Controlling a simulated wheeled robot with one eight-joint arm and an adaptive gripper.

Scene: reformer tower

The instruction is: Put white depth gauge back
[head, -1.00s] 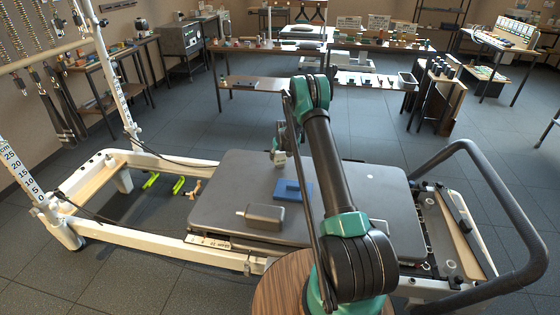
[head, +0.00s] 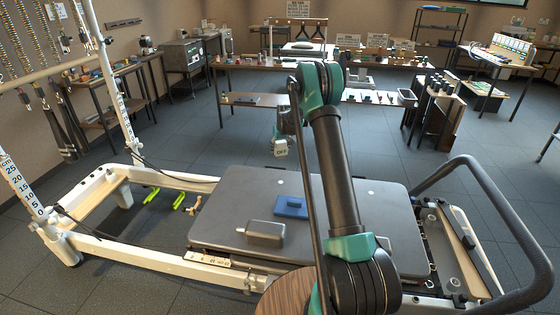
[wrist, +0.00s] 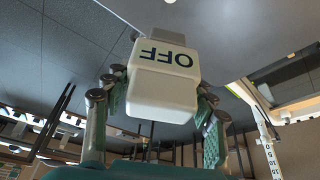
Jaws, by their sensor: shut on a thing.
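My gripper (head: 283,138) is shut on a small white block marked OFF (head: 281,148). The block also shows large in the wrist view (wrist: 163,92), between the green-padded fingers (wrist: 160,100), with its lettering upside down there. Part of a grey piece shows behind it. In the head view the gripper hangs in the air, seen against the floor past the far edge of the grey carriage (head: 340,190). I cannot tell from its look whether the block is the depth gauge. No other white gauge is clear in view.
A blue block (head: 292,207) and a dark grey block (head: 262,233) lie on the carriage. White reformer rails (head: 140,256) and a post with a number scale (head: 22,187) stand left. A dark curved bar (head: 500,200) rises right. Benches (head: 265,65) stand at the back.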

